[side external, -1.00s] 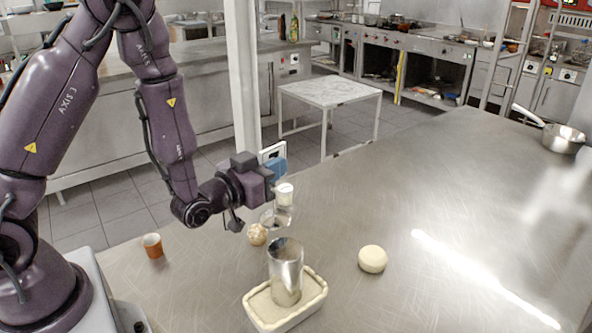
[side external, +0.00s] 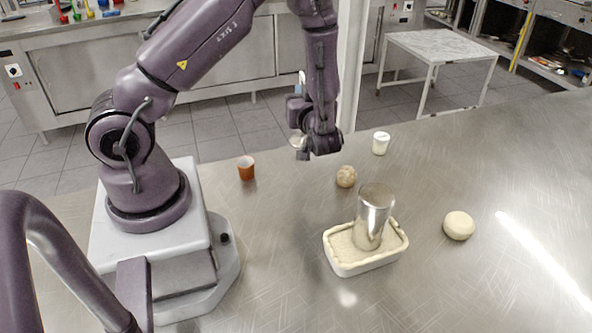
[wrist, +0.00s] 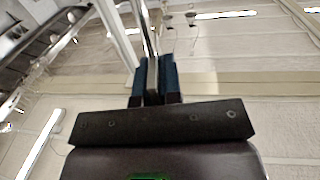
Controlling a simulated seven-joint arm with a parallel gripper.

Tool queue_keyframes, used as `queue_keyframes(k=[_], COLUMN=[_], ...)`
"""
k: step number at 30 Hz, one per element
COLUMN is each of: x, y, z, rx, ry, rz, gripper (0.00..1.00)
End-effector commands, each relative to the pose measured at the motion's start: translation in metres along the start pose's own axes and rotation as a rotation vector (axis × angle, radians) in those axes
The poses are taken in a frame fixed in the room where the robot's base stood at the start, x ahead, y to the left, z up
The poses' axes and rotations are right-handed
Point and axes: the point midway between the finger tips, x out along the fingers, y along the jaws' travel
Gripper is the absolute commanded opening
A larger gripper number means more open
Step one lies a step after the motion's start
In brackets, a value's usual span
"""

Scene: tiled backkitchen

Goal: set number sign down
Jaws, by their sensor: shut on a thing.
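My gripper (wrist: 153,82) is shut on a thin upright plate, the number sign (wrist: 150,35). The wrist view shows the sign edge-on between two blue finger pads, so its face and number cannot be read. In the side external view, my gripper (side external: 298,108) is held up over the back part of the steel counter, mostly hidden behind my wrist. A small pale piece of the sign (side external: 302,78) shows just above it. The sign appears clear of the counter.
A pale tray (side external: 352,267) on the counter bears a metal cylinder (side external: 373,215). Near it are a speckled ball (side external: 346,176), a white jar (side external: 381,143) and a cream round (side external: 459,225). An orange cup (side external: 246,168) stands to the left. The right of the counter is bare.

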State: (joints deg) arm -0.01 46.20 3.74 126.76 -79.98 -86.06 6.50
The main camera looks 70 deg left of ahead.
Motion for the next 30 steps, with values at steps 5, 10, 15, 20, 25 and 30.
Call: queue_keyframes(k=[5, 10, 15, 20, 25, 30], x=[0.0, 0.0, 0.0, 0.0, 0.0, 0.0], y=[-0.014, -0.018, -0.018, -0.018, -0.018, -0.017], z=[0.004, 0.028, 0.046, 0.066, 0.082, 0.082], rx=[0.002, 0.006, 0.002, 0.003, 0.0, -0.001], ry=[0.002, 0.001, 0.001, 0.002, 0.002, 0.002], rz=[-0.118, -0.142, -0.138, -0.137, -0.137, -0.137], gripper=[0.0, 0.0, 0.0, 0.0, 0.0, 0.0])
